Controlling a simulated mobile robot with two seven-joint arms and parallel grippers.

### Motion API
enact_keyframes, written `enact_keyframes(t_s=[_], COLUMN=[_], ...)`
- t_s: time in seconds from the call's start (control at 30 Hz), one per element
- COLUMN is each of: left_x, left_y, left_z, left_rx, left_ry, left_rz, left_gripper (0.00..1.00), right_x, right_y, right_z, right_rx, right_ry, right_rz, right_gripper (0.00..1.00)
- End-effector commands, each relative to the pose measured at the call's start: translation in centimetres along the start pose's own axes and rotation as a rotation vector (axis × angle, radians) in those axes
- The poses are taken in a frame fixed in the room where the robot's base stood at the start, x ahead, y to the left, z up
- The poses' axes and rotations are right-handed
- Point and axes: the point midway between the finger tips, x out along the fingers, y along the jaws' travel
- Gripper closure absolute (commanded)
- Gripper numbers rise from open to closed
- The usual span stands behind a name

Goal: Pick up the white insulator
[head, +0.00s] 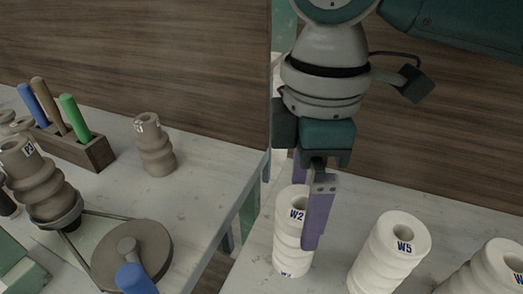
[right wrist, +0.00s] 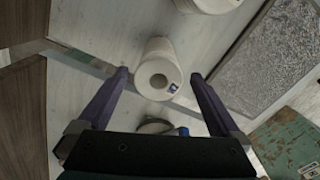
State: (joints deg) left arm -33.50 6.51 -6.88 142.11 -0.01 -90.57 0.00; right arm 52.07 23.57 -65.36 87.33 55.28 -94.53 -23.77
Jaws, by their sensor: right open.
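A white insulator labelled W2 (head: 287,232) stands upright on the pale bench below my right arm. My right gripper (head: 308,222) points down at it, with one purple finger in front of it and the other partly hidden behind. In the right wrist view the open fingers (right wrist: 159,75) lie on either side of a white insulator (right wrist: 155,53), with a visible gap on each side. Two more white insulators stand to the right, one labelled W5 (head: 385,262) and one cut off by the frame edge (head: 485,275). My left gripper is out of view.
On the left bench stand a brown insulator (head: 154,150), a banded brown one (head: 40,185) on a holder, a wooden tool block (head: 85,150) and a round grey disc (head: 132,258). A gap separates the benches. The right wrist view shows a grey speckled panel (right wrist: 272,55) and a worn green surface (right wrist: 290,140).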

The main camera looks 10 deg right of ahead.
Motion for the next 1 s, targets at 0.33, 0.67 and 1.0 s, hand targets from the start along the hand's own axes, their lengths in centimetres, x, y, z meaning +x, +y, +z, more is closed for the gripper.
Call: enact_keyframes(t_s=[0.33, 0.67, 1.0], left_x=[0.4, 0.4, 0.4], left_y=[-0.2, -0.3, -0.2], left_z=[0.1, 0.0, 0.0], left_rx=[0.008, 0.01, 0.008], left_ry=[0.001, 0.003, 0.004], left_rz=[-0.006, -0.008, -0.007], left_gripper=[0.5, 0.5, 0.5], right_x=[4.9, 5.1, 5.1], right_y=[-0.1, -0.1, -0.1], right_z=[-0.2, -0.3, -0.3], right_rx=[0.0, -0.001, -0.001], right_ry=[-0.003, -0.001, -0.001], right_rz=[-0.002, 0.0, 0.0], right_gripper=[0.0, 0.06, 0.44])
